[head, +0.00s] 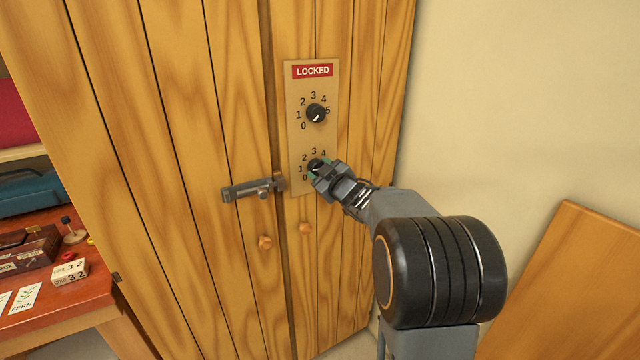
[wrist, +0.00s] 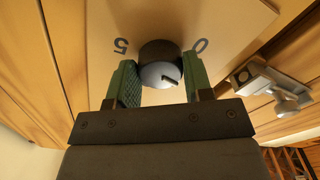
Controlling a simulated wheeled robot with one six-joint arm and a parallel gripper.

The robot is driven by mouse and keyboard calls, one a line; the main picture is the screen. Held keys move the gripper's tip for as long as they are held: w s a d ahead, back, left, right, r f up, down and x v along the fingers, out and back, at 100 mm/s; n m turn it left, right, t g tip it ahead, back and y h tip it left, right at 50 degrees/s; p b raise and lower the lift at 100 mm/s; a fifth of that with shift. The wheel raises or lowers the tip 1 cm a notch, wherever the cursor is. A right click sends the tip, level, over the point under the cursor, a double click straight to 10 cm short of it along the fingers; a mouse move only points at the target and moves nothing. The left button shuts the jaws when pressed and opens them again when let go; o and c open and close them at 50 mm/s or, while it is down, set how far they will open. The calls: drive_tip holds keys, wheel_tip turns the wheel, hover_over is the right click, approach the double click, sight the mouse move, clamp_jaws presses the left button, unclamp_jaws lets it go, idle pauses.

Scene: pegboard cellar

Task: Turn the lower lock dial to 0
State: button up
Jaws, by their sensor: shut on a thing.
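The lower lock dial (head: 315,164) is a black round knob on the tan lock plate (head: 300,136) of a wooden cupboard. My gripper (head: 319,170) covers its lower right in the head view. In the wrist view, my gripper (wrist: 160,85) has its green pads on both sides of the lower dial (wrist: 158,72), shut on it. The dial's short mark lies right of its face's middle, tilted slightly down. The numbers 5 and 0 show upside down, left and right of it; which number the mark meets is unclear. A red sign reads LOCKED (head: 312,71).
The upper dial (head: 316,113) sits above on the same plate. A metal bolt (head: 252,188) crosses the door seam left of my gripper, with wooden knobs (head: 265,242) below. A desk (head: 60,315) stands left; a wooden board (head: 570,290) leans right.

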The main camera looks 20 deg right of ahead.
drive_tip(key=n+b, duration=0.8)
drive_tip(key=n, duration=0.3)
drive_tip(key=shift+r+n, duration=0.15)
drive_tip(key=shift+n, duration=0.15)
idle(0.4)
drive_tip(key=o, duration=0.9)
drive_tip(key=s, duration=0.4)
drive_tip(key=s+d, duration=0.1)
drive_tip(key=s, duration=0.8)
drive_tip(key=shift+s+d, duration=0.3)
drive_tip(key=shift+s, duration=0.05)
